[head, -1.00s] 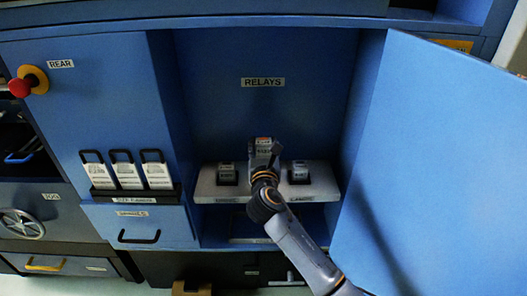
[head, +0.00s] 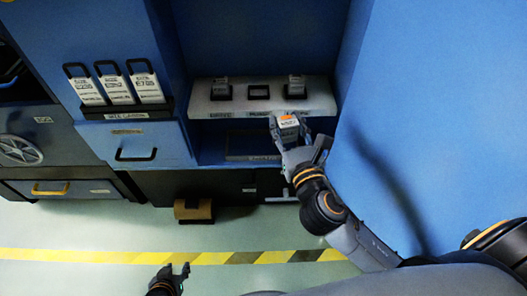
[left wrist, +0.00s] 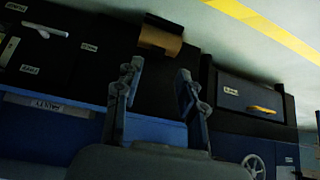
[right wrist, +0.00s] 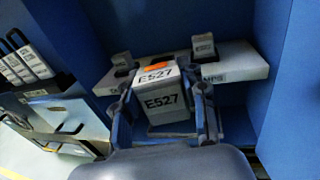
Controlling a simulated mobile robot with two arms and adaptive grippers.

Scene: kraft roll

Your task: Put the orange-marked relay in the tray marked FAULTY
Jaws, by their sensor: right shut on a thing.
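The orange-marked relay (head: 288,122), a grey block, is held in my right gripper (head: 290,130), just in front of the shelf's front edge. In the right wrist view the relay (right wrist: 167,103) reads E527, with an orange patch on top, and sits between both fingers. My left gripper (head: 175,273) is low over the floor, its fingers apart and empty; it also shows in the left wrist view (left wrist: 158,88).
The grey shelf (head: 215,107) carries two other relays (head: 221,88) (head: 296,86) and an empty middle socket (head: 258,92). The open blue door (head: 430,110) stands close on the right. A brown roll (head: 193,210) is at the cabinet's foot. The floor in front is clear.

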